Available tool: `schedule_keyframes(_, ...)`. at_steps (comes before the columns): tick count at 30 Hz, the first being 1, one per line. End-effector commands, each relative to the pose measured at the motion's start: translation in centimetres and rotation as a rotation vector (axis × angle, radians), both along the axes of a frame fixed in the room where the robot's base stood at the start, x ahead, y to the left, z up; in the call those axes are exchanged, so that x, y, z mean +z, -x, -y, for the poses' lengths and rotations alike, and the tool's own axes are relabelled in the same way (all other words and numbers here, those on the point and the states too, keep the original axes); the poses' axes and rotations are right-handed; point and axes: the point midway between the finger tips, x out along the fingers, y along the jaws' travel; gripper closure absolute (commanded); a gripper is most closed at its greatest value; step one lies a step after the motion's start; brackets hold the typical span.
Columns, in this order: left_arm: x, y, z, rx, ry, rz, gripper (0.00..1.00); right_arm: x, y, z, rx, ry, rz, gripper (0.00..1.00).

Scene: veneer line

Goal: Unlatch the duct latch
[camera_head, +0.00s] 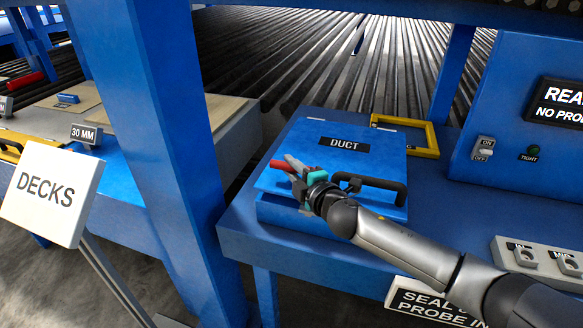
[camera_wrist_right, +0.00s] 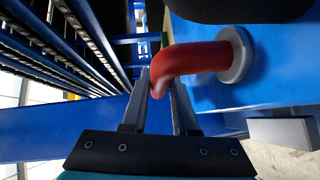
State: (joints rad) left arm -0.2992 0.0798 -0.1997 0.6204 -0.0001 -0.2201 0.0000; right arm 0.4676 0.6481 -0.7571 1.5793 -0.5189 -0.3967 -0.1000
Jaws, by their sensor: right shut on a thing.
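The blue duct box (camera_head: 318,172) stands on the blue bench, its lid down, with a black DUCT label on top. Its red latch handle (camera_head: 281,166) shows at the front left of the box. In the right wrist view the red latch handle (camera_wrist_right: 195,60) bends from a grey round mount (camera_wrist_right: 235,55) on the blue face. My right gripper (camera_head: 293,166) is at the latch, its fingers either side of the bent end and shut on it. The hand hides part of the latch and box front. My left gripper is not in view.
A black bar handle (camera_head: 372,186) is on the box, close to my right wrist. A yellow frame (camera_head: 432,144) lies behind the box. A blue panel (camera_head: 520,110) with a switch (camera_head: 485,148) stands at right. A blue post (camera_head: 165,110) rises left of the bench.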

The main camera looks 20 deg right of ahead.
Motion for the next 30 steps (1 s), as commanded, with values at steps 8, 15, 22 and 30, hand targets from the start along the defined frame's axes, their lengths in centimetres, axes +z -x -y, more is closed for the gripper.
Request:
schedule_keyframes(8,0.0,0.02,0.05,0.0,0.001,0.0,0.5,-0.07,0.03,0.03,-0.001,0.0,-0.001,1.0)
schedule_keyframes(15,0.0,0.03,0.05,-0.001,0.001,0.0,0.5,-0.1,0.04,0.02,-0.001,0.001,-0.002,1.0)
schedule_keyframes(22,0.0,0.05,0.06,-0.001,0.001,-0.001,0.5,-0.12,0.04,0.03,-0.001,0.001,-0.002,1.0)
schedule_keyframes(30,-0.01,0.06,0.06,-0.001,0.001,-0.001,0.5,-0.14,0.04,0.04,0.0,0.002,-0.003,1.0)
